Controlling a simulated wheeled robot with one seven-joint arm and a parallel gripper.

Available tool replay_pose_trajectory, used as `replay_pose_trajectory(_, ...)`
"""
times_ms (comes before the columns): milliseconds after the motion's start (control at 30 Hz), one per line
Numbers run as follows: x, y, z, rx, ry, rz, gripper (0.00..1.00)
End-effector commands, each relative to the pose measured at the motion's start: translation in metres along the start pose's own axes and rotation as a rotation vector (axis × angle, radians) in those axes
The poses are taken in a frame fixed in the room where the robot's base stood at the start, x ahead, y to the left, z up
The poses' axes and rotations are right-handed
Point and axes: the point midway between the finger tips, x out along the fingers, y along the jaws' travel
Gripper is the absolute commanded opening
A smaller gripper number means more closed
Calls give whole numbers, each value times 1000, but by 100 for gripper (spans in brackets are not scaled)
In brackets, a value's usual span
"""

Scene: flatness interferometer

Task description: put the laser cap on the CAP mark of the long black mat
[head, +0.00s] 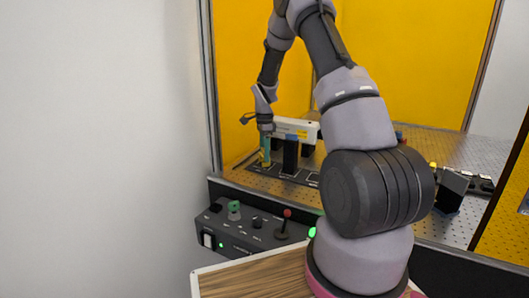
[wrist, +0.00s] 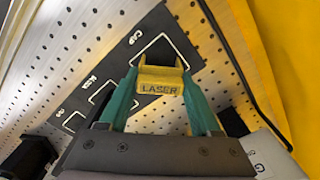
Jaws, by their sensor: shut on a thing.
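The laser cap (wrist: 160,88) is yellow with the word LASER on its face. In the wrist view my gripper (wrist: 161,76) has its green fingers shut on both sides of it. The long black mat (wrist: 172,22) lies beyond on the perforated plate, with white outlines. The CAP mark (wrist: 135,37) has its outline partly hidden behind the cap. In the head view my gripper (head: 265,150) points down at the left end of the mat (head: 311,181), with the yellow cap (head: 264,163) low between the fingers. I cannot tell whether the cap touches the mat.
A white housing (head: 298,128) on a black post (head: 290,155) stands close right of my gripper. A dark control box (head: 245,240) with a red-knobbed lever is in front. Yellow panels (head: 410,60) enclose the perforated plate. My arm hides the middle.

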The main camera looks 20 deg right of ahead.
Motion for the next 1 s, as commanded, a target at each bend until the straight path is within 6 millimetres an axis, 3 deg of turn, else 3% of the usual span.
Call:
replay_pose_trajectory(267, 4, 0, 0, -1, 1, 0, 29)
replay_pose_trajectory(300, 3, 0, 0, -1, 1, -1, 76)
replay_pose_trajectory(367, 3, 0, 0, -1, 1, 0, 99)
replay_pose_trajectory(700, 2, 0, 0, 0, 0, -1, 99)
replay_pose_trajectory(1000, -16, 0, 0, 0, 1, -1, 99)
